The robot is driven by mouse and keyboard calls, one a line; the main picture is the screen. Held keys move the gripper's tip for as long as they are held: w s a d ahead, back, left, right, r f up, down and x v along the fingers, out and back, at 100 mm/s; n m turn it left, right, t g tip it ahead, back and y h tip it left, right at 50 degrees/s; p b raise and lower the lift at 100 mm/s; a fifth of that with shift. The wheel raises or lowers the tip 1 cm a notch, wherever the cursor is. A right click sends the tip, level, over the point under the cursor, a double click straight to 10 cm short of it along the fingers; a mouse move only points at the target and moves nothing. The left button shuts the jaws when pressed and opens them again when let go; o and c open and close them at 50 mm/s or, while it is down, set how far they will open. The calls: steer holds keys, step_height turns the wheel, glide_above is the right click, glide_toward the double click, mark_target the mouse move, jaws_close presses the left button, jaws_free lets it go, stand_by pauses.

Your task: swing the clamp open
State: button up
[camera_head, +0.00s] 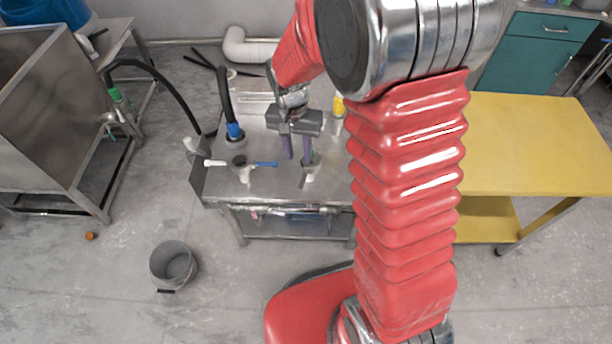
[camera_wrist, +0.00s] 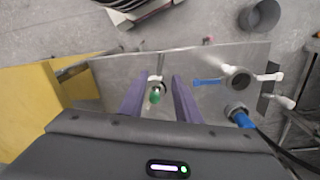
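My gripper (camera_head: 298,156) points down over the metal table (camera_head: 270,183), its two purple fingers apart. In the wrist view the gripper (camera_wrist: 161,80) is open, and a green-tipped fitting (camera_wrist: 155,96) shows between the fingers, with gaps at both sides. Left of the gripper in the head view is a round port with a blue handle (camera_head: 266,164) and a white handle (camera_head: 215,163). The blue handle (camera_wrist: 207,82) and white handle (camera_wrist: 270,76) also show in the wrist view, right of the fingers. I cannot tell for certain which part is the clamp.
A black hose with a blue connector (camera_head: 235,131) stands behind the port. A yellow table (camera_head: 530,145) adjoins on the right. A steel tank (camera_head: 55,105) is at left, and a grey bucket (camera_head: 174,264) sits on open floor. A yellow-topped part (camera_head: 339,106) stands close behind the gripper.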

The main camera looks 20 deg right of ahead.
mark_target(302, 182)
steer(key=f, duration=1.2)
steer(key=shift+s+d, duration=0.2)
steer(key=shift+d, duration=0.15)
jaws_close()
